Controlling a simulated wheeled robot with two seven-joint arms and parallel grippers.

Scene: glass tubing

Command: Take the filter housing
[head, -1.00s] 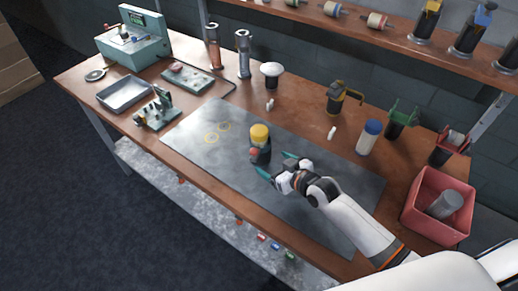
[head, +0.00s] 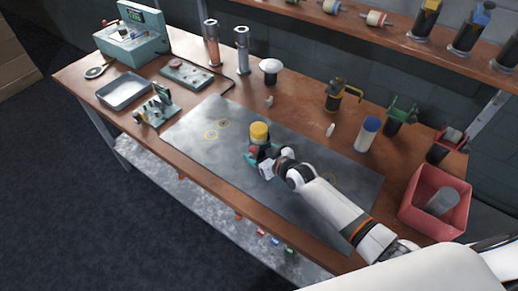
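A short dark cylinder with a yellow cap (head: 259,131), which looks like the filter housing, stands upright on the grey mat (head: 205,154). A small red part shows low on its near side. My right gripper (head: 258,157) is at the lower body of this cylinder. One teal finger shows at its near left side; the other finger is mostly hidden behind the wrist and cylinder. I cannot tell whether the fingers are pressed on it. My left gripper is not in view.
A red bin (head: 432,203) holding a grey cylinder stands at the right. A metal tray (head: 124,91) lies at the left. The mat's left part is clear.

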